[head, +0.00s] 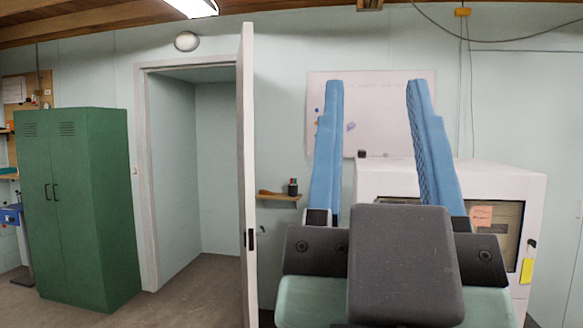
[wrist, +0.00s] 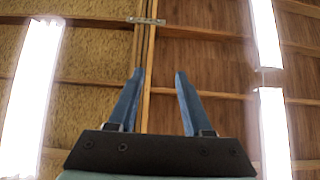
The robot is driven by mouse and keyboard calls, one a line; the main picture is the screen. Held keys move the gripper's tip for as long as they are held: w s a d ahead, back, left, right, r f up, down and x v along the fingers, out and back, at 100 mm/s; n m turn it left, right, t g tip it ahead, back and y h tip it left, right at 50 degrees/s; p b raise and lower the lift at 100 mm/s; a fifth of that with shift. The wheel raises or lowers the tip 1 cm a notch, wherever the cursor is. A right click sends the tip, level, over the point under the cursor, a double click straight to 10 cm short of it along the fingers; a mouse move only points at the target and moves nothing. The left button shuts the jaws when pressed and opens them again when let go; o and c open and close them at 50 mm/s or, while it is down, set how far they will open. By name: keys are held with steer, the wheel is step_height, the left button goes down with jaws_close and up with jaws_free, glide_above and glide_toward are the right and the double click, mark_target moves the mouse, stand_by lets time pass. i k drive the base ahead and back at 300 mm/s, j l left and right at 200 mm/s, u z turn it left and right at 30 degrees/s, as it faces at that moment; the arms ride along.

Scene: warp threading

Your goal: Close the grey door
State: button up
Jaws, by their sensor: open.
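The grey door (head: 247,150) stands wide open and shows almost edge-on in the head view, at the right side of its doorway. It looks pale grey to white, with a black latch or handle (head: 250,239) low on its near edge. The pale door frame (head: 147,180) surrounds an open recess. My gripper (head: 376,85) is raised to the right of the door, with its two blue fingers spread wide and nothing between them. In the wrist view my gripper (wrist: 160,72) points at the ceiling, and the door is out of that view.
A green cabinet (head: 75,205) stands left of the doorway. A small shelf (head: 280,197) with a dark jar is on the wall right of the door. A white box-like machine (head: 520,185) and a whiteboard (head: 385,95) are behind my gripper. Floor before the doorway looks clear.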

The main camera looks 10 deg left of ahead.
mark_target(244, 64)
steer(key=i+j, duration=0.2)
steer(key=i, duration=0.35)
steer(key=i+j, duration=0.2)
steer(key=i, duration=0.35)
steer(key=i+j, duration=0.15)
steer(key=i, duration=0.35)
steer(key=i+j, duration=0.2)
steer(key=i, duration=0.35)
steer(key=i+j, duration=0.2)
steer(key=i, duration=0.35)
steer(key=i+j, duration=0.2)
steer(key=i, duration=0.35)
steer(key=u, duration=0.05)
